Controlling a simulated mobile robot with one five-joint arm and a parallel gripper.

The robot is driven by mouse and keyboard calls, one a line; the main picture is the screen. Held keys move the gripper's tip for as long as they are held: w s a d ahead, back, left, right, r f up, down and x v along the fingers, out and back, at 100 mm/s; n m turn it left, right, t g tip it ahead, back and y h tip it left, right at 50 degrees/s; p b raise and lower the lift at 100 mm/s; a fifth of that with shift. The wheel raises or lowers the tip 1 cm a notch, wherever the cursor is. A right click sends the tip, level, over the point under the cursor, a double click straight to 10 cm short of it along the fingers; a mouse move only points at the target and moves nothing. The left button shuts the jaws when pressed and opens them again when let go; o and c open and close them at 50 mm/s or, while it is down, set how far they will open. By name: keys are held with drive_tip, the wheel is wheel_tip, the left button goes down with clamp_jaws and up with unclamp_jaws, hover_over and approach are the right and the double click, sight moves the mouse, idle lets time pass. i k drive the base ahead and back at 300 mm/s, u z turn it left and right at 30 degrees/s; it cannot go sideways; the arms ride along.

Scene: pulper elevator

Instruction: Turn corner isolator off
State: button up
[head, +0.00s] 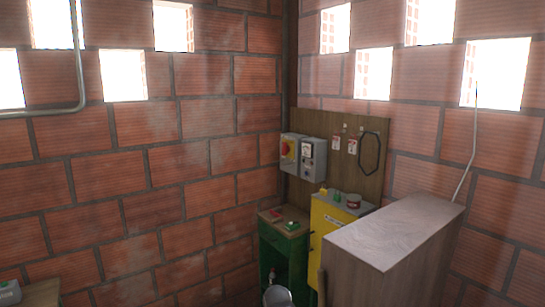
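The corner isolator appears to be the grey box (293,148) with a red knob (286,148) on a yellow patch. It is mounted on a brown wooden board (322,128) in the corner of the brick walls. The knob's exact position is too small to read. A second grey box (308,170) with small round controls and a pale label is mounted against its right side. My gripper is not in view, so its state and its distance from the isolator do not show.
Below the boxes stand a green cabinet (277,238) with small items on top and a yellow cabinet (328,213) with a small tin. A tall wooden cabinet (395,235) blocks the right foreground. A metal bucket (278,297) stands below. Tags and a dark loop hang on the board.

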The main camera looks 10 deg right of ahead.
sight(285, 148)
drive_tip(key=u, duration=0.8)
drive_tip(key=i, duration=2.75)
drive_tip(key=z, duration=0.55)
drive_tip(key=k, duration=0.9)
drive_tip(key=z, duration=0.2)
drive_tip(key=i, duration=0.85)
